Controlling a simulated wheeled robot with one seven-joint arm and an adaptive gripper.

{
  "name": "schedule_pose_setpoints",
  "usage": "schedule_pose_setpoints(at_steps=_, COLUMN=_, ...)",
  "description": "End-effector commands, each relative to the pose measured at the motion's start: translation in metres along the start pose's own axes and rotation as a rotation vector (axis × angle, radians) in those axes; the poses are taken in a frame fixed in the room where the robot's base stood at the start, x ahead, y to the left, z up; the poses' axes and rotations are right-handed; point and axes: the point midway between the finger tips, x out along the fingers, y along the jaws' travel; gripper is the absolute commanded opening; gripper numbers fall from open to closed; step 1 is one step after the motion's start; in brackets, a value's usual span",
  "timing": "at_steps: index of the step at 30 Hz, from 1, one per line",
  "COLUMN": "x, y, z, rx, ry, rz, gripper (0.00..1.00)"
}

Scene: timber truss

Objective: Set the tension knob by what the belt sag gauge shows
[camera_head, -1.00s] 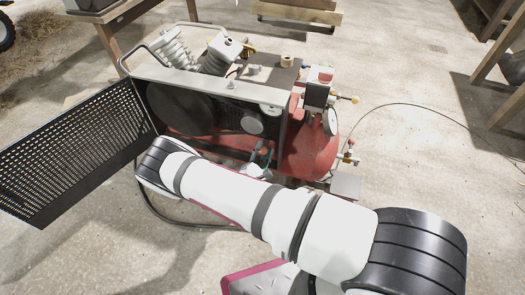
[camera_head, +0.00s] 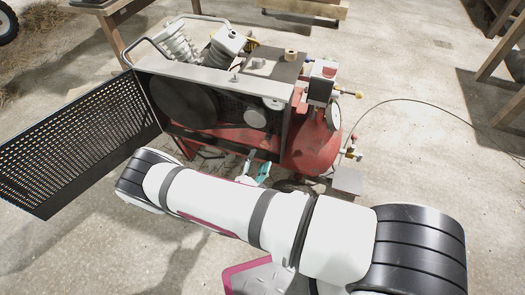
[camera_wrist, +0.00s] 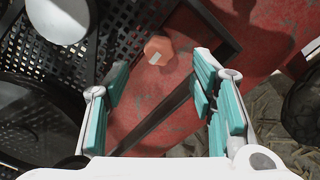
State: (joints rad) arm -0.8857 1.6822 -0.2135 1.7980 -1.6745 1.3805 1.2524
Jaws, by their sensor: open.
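An orange-red hexagonal knob (camera_wrist: 158,50) with a small pale mark shows in the wrist view, just beyond and between my fingertips. I take it for the tension knob. My gripper (camera_wrist: 162,68) is open, with its teal fingers apart on either side below the knob and not closed on it. In the head view my gripper (camera_head: 258,169) is low in front of the open belt housing, partly hidden by my arm. A pale pulley (camera_head: 255,117) and a large dark wheel (camera_head: 183,100) sit in the housing. I cannot make out the belt sag gauge or a reading.
The red compressor tank (camera_head: 313,148) carries a round dial (camera_head: 334,117) and valves on its right. The perforated guard (camera_head: 75,140) stands swung open at left. A dark frame bar (camera_wrist: 170,105) runs close between my fingers.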

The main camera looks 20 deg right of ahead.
Motion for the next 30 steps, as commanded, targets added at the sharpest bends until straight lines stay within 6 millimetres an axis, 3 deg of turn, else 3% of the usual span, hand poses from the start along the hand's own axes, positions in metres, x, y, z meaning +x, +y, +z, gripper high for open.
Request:
schedule_pose_setpoints(at_steps=3, x=-0.021, y=0.0, z=0.0, rx=-0.001, ry=0.002, rz=0.002, gripper=0.51)
schedule_pose_setpoints(at_steps=9, x=-0.039, y=0.0, z=0.0, rx=0.0, ry=0.001, rz=0.001, gripper=0.51)
schedule_pose_setpoints(at_steps=30, x=-0.041, y=0.005, z=0.003, rx=0.006, ry=-0.014, rz=-0.008, gripper=0.51)
